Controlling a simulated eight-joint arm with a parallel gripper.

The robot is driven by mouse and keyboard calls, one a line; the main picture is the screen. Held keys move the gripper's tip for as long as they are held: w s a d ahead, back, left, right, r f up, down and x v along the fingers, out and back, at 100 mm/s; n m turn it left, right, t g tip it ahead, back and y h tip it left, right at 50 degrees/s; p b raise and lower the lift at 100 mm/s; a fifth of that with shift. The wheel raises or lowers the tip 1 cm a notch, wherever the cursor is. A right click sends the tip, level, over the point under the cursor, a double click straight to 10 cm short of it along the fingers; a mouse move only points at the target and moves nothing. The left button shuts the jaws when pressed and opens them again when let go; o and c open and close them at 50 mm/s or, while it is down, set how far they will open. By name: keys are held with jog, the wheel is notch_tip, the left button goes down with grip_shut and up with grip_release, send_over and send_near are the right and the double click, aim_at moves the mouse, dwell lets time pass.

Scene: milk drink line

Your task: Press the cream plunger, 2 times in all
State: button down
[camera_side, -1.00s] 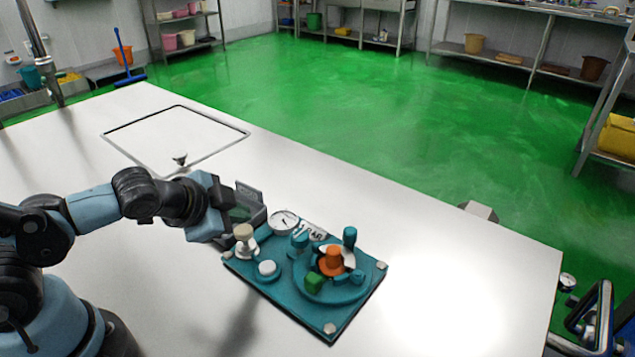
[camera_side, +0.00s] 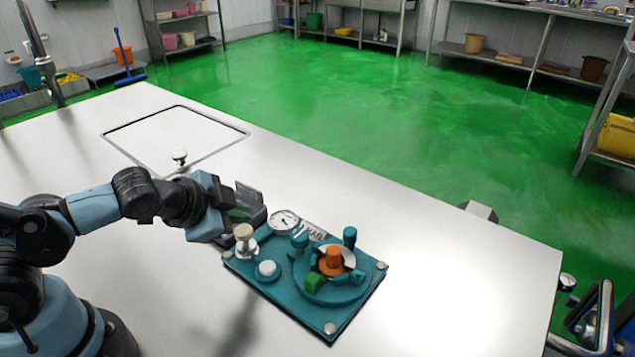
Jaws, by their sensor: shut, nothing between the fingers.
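The cream plunger (camera_side: 244,232) has a cream knob on a pale stem and stands upright at the left corner of a teal base plate (camera_side: 335,319). My gripper (camera_side: 258,214) is shut and empty, just behind and above the plunger in the side view. Its fingers are partly lost against dark and grey parts, and I cannot tell whether they touch the knob. A white round button (camera_side: 267,268) sits in a teal collar in front of the plunger.
The white table (camera_side: 455,275) is clear to the right. A framed panel (camera_side: 165,135) with a small knob lies behind.

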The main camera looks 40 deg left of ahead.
aim_at(240, 233)
jog(key=shift+f, duration=0.1)
jog(key=shift+f, duration=0.3)
jog(key=shift+f, duration=1.05)
dwell(1.5)
jog(key=shift+r, duration=1.45)
jog(key=shift+r, duration=2.5)
